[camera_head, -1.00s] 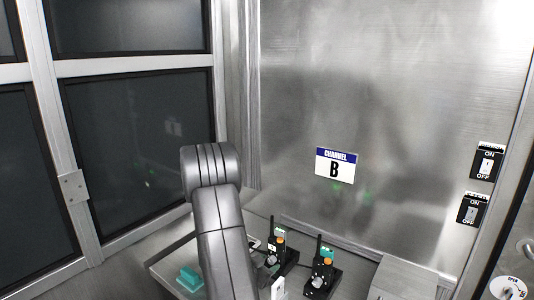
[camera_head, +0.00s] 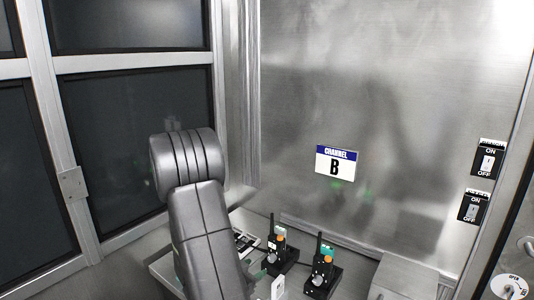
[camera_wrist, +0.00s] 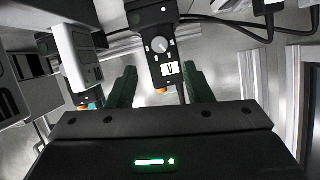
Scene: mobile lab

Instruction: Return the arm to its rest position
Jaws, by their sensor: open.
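My arm (camera_head: 195,205) rises in the lower left middle of the head view, with its rounded joint in front of the dark window panels. In the wrist view my gripper (camera_wrist: 160,82) shows two dark green fingers spread apart. Nothing is held between them. A black handheld radio (camera_wrist: 158,45) with a knob and a label "A" appears beyond and between the fingers; the depth gap cannot be told.
Two radios stand in black bases, one nearer my arm (camera_head: 278,250) and one to its right (camera_head: 322,268). Two ON/OFF switches (camera_head: 487,160) (camera_head: 473,207) are at right. A grey box (camera_head: 405,278) sits lower right.

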